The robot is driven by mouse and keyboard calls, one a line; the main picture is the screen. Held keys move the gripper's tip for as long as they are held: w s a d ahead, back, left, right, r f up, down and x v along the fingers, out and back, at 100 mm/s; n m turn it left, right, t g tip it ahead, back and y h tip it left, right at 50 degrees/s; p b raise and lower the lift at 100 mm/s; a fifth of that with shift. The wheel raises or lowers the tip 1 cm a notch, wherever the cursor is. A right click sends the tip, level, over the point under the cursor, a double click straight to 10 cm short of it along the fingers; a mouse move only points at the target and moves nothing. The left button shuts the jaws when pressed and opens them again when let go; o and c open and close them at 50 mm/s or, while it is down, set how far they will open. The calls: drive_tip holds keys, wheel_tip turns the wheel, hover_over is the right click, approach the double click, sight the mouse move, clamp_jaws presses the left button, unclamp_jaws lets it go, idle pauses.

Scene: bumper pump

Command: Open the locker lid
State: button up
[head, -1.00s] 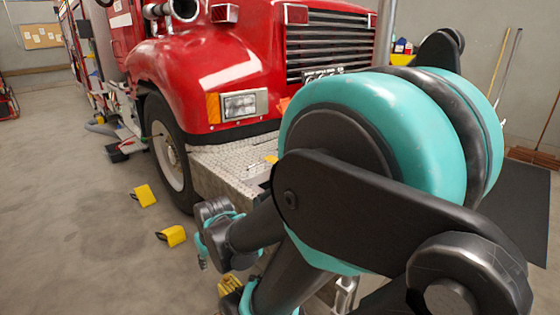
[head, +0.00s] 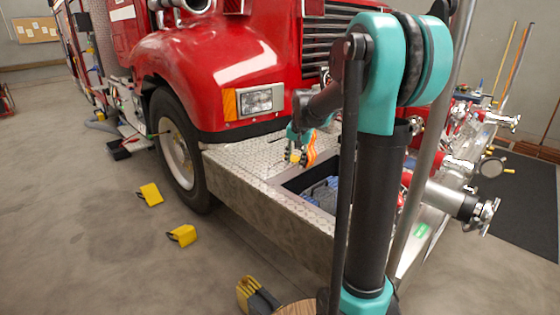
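The locker (head: 300,202) is a recess in the truck's diamond-plate front bumper. Its opening shows dark inside, with blue contents (head: 325,193) partly visible. My arm hides its right part. I cannot clearly make out the lid; an orange-and-yellow striped piece (head: 311,150) stands above the opening's far edge, and I cannot tell if it belongs to the lid. My gripper (head: 297,155) is small in the head view, above the far left side of the opening, close beside the striped piece. I cannot tell whether it touches it, or whether its fingers are open.
The red fire truck (head: 215,60) stands behind the bumper. Metal pump fittings (head: 450,195) stick out at the right of the bumper. Yellow wheel chocks (head: 150,194) lie on the floor at left. The left floor is mostly clear.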

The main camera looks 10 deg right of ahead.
sight(278, 163)
drive_tip(key=w+a+r+m+g, duration=0.1)
drive_tip(key=w+r+m, duration=0.15)
drive_tip(key=w, duration=0.85)
drive_tip(key=w+r+m, duration=0.1)
drive_tip(key=w+m, duration=0.2)
drive_tip(key=w, duration=0.9)
drive_tip(key=shift+y, duration=0.3)
drive_tip(key=x, duration=1.7)
drive_tip(key=shift+s+a+f, duration=0.1)
drive_tip(key=shift+s, duration=0.15)
clamp_jaws()
